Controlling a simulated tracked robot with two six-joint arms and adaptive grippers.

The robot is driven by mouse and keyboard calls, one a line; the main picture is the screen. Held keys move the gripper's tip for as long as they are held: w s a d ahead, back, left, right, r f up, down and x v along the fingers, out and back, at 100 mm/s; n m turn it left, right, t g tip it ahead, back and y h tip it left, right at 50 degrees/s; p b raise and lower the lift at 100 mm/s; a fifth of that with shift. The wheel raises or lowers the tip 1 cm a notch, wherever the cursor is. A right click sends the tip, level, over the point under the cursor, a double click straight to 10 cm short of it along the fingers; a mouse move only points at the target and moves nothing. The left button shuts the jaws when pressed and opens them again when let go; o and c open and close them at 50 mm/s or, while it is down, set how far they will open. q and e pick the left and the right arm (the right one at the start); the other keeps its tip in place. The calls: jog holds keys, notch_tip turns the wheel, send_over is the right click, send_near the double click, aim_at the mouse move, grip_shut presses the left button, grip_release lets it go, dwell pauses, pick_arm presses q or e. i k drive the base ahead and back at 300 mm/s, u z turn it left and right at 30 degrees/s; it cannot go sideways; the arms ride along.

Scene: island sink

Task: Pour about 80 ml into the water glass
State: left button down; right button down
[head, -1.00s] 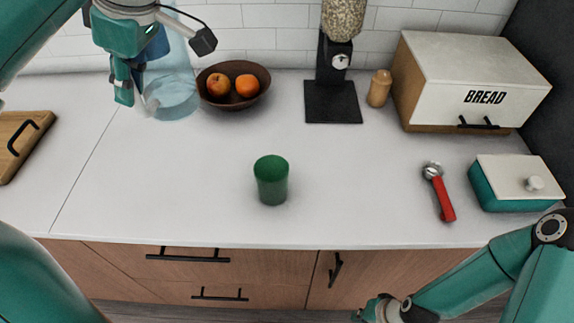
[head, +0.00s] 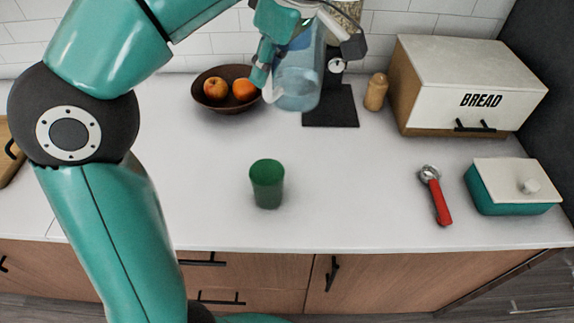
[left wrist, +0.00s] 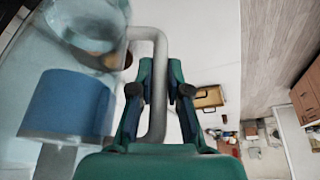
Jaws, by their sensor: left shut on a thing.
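A green cup-shaped glass (head: 267,185) stands upright on the white counter, near the middle of the head view. My left gripper (head: 262,72) is shut on the grey handle of a clear, bluish pitcher (head: 298,88). The pitcher is held behind and slightly right of the glass, apart from it, and looks close to upright. In the left wrist view the fingers (left wrist: 160,85) straddle the grey handle, and the pitcher (left wrist: 88,25) with a blue part fills the left side. I cannot tell the water level. My right gripper is not in view.
A brown bowl (head: 216,100) with orange fruit is left of the pitcher. A black-based dispenser (head: 335,108), wooden shaker (head: 376,92) and bread box (head: 462,85) stand behind. A red-handled tool (head: 437,195) and teal box (head: 512,190) lie right. Counter around the glass is clear.

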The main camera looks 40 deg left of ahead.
aim_at(267, 175)
jog(key=z, duration=0.25)
jog(key=k, duration=1.7)
jog(key=u, duration=0.4)
jog(key=i, duration=1)
